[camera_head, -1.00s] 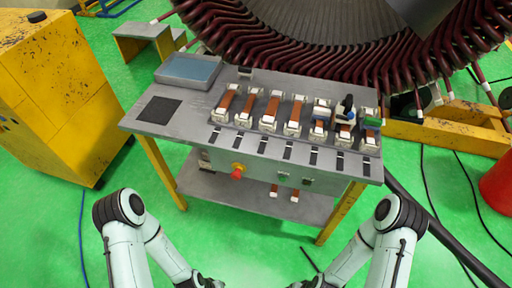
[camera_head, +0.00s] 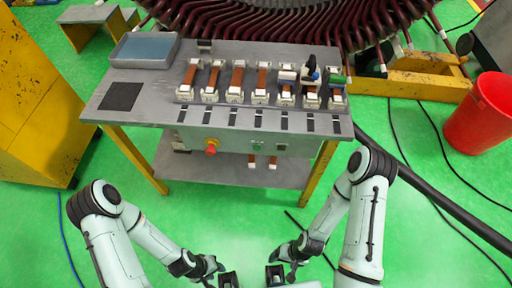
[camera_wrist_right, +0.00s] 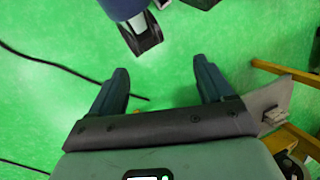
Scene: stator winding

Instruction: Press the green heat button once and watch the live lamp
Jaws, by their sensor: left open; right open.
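The small green button (camera_head: 257,146) is on the front panel of the grey workbench (camera_head: 150,112), right of a red knob on a yellow base (camera_head: 211,147). A small dark fitting (camera_head: 281,147) sits to its right. I cannot make out which part is the live lamp or whether it is lit. My left gripper (camera_head: 228,280) and right gripper (camera_head: 275,275) are low in front of the bench, close together and clear of the panel. In the right wrist view my right gripper (camera_wrist_right: 161,85) is open and empty over green floor.
Copper-coloured bars in white holders (camera_head: 236,80) and a blue tray (camera_head: 145,50) are on the bench. A large stator with dark red coils (camera_head: 290,22) stands behind. A red bin (camera_head: 480,112) and black cables are at right, a yellow cabinet (camera_head: 35,110) at left.

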